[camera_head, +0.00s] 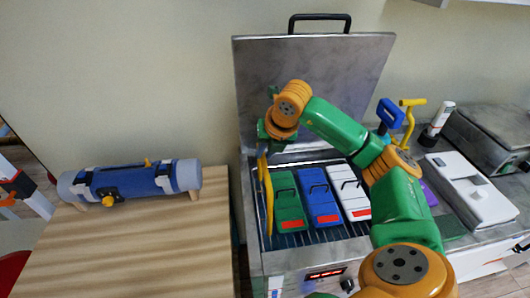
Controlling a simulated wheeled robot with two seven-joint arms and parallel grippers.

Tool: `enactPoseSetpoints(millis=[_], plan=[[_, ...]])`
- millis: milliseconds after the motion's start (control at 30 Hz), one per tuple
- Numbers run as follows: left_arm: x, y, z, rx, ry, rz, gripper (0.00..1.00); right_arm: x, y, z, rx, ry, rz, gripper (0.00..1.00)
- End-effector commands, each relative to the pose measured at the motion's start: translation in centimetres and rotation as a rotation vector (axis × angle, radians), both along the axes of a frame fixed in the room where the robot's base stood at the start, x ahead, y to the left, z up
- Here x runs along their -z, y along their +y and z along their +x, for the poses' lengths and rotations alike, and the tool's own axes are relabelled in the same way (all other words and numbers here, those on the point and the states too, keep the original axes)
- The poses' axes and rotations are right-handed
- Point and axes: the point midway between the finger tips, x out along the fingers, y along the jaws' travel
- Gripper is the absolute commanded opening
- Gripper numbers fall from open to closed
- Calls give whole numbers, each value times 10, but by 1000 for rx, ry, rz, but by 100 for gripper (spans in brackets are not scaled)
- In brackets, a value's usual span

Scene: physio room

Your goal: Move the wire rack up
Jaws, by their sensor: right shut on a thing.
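The wire rack (297,240) sits in the open steel tank (257,266). A green pack (287,208), a blue pack (320,207) and a white pack (348,201), each with a red label, lie in it. My right gripper (266,146) is above the rack's left side, its fingertips partly hidden by its wrist. It is shut on the top of a long, narrow yellow piece (265,195) that hangs upright beside the green pack. I cannot tell whether this piece is joined to the rack. My left gripper is out of view.
The tank's steel lid (300,70) stands open behind my right arm. A blue handle (389,114), a yellow T-shaped handle (410,112), a white bottle (437,122) and a white case (470,188) are at the right. A blue-grey cylinder (130,182) lies on the wooden table (150,255).

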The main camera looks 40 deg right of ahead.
Motion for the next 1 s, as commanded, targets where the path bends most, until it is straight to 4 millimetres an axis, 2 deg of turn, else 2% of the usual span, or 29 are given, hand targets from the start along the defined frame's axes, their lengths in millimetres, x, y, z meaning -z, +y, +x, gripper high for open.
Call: enactPoseSetpoints(millis=[300, 333, 400, 433, 733, 1000], plan=[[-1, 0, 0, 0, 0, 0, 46, -5, -1, 3, 3, -17, -1, 0], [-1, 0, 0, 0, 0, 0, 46, -5, -1, 3, 3, -17, -2, 28], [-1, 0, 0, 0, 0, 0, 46, -4, -1, 2, 3, -15, -1, 47], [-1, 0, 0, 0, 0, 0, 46, -4, -1, 2, 3, -14, -1, 50], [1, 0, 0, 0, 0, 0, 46, -5, 0, 0, 2, -10, 0, 50], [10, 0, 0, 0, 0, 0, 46, -54, 2, -21, 2, -17, -1, 50]])
